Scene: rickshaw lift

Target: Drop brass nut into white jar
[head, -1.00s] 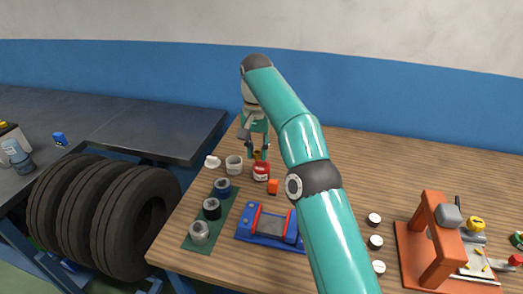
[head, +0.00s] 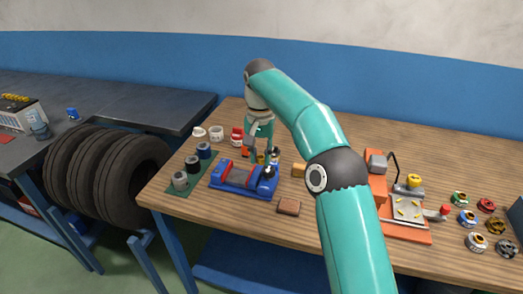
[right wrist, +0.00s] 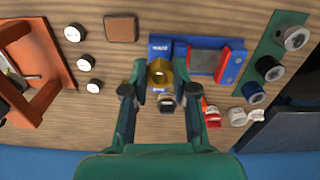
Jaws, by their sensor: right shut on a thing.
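My right gripper (head: 265,165) hangs above the right end of the blue vise in the head view. In the right wrist view, the gripper (right wrist: 160,92) is shut on the brass nut (right wrist: 160,73), a yellow ring between its fingertips. In the head view the nut is small and partly hidden by the fingers. The white jar (head: 216,132) stands upright at the back left of the wooden table, apart from the gripper and to its left. It also shows in the right wrist view (right wrist: 237,116), right of the fingers. My left gripper is not in view.
A red jar (head: 237,138) and another small white item (head: 199,132) flank the white jar. The blue vise (head: 230,183) and a green mat (head: 178,190) with several dark and grey jars lie nearer. An orange press (head: 405,235) stands right.

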